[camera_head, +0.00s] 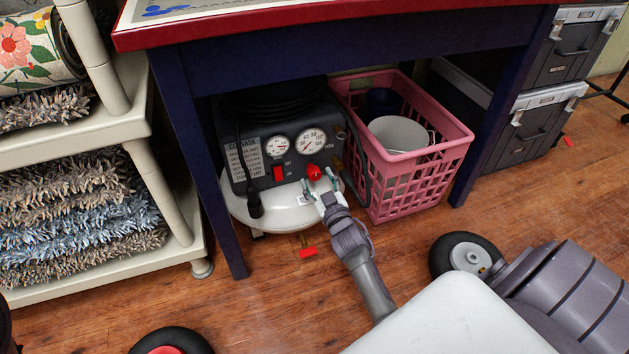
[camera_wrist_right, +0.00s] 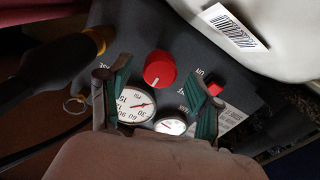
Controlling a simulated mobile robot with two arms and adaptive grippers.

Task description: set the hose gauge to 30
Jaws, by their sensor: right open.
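A dark air compressor panel (camera_head: 250,160) on a white tank (camera_head: 275,208) stands under the table. The larger right gauge (camera_head: 310,142) also shows in the right wrist view (camera_wrist_right: 135,104), upside down, with a red needle; I cannot tell its exact reading. A smaller gauge (camera_head: 277,147) sits beside it, also in the wrist view (camera_wrist_right: 170,126). A round red knob (camera_head: 314,172) is below the larger gauge. My right gripper (camera_head: 321,184) is open just in front of the knob, its green-padded fingers spread on either side in the wrist view. My left gripper is not seen.
A red switch (camera_head: 278,174) is left of the knob. A pink basket (camera_head: 420,170) holding a white bucket (camera_head: 398,134) stands close on the right. Table legs (camera_head: 205,180) flank the compressor. A cream shelf (camera_head: 165,195) with rolled rugs is at the left.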

